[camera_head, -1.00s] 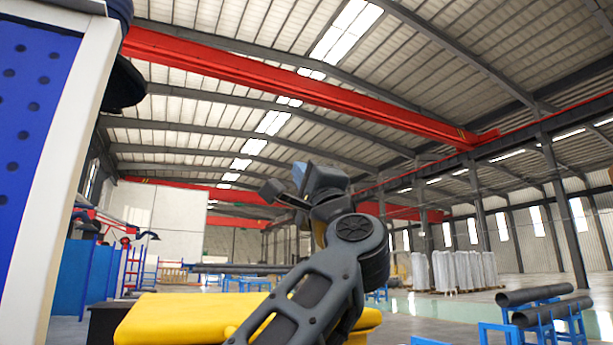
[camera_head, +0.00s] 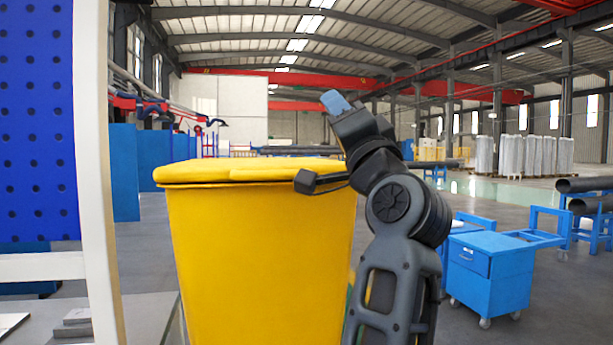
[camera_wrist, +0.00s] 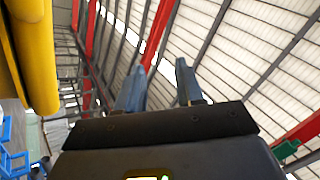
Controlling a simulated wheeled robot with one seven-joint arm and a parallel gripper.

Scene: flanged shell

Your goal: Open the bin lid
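The yellow bin (camera_head: 260,255) stands upright in the middle of the head view. Its yellow lid (camera_head: 235,171) lies flat across the top and looks closed. My gripper (camera_head: 336,102) is above the lid's right end, with its blue fingers pointing up and away from the lid. In the wrist view the two fingers of my gripper (camera_wrist: 160,86) stand apart with nothing between them. A yellow rounded edge, seemingly of the bin or its lid (camera_wrist: 37,55), shows at the left of the wrist view. My arm hides the bin's right side.
A blue perforated panel (camera_head: 35,120) with a white post (camera_head: 92,180) stands close at the left. A blue wheeled cabinet (camera_head: 490,275) and pipes on blue stands (camera_head: 590,205) are at the right. Open floor lies between the bin and the cabinet.

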